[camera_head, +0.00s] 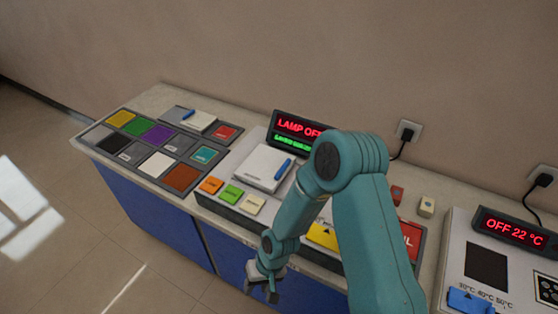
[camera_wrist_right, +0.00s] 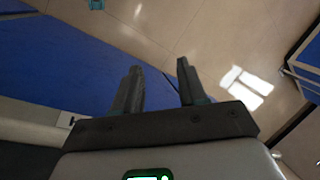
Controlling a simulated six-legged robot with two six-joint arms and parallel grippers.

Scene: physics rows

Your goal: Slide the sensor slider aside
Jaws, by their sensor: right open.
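No part is readably labelled as the sensor slider. A yellow piece with a black triangle (camera_head: 322,236) sits on the middle panel, partly hidden behind my right arm. A blue slider-like piece (camera_head: 470,300) sits below a temperature scale on the right-hand unit (camera_head: 453,255), at the lower edge of the head view. My right gripper (camera_head: 264,286) hangs low in front of the cabinet, below the worktop edge and apart from both pieces. In the right wrist view it is open and empty (camera_wrist_right: 158,78), with floor and blue cabinet beyond. My left gripper is not in view.
The middle panel has a LAMP OFF display (camera_head: 297,127), a notepad (camera_head: 264,167) and orange, green and cream buttons (camera_head: 231,194). A tray of coloured squares (camera_head: 158,133) lies left. A display reads OFF 22 °C (camera_head: 514,231). The floor (camera_head: 80,240) is clear.

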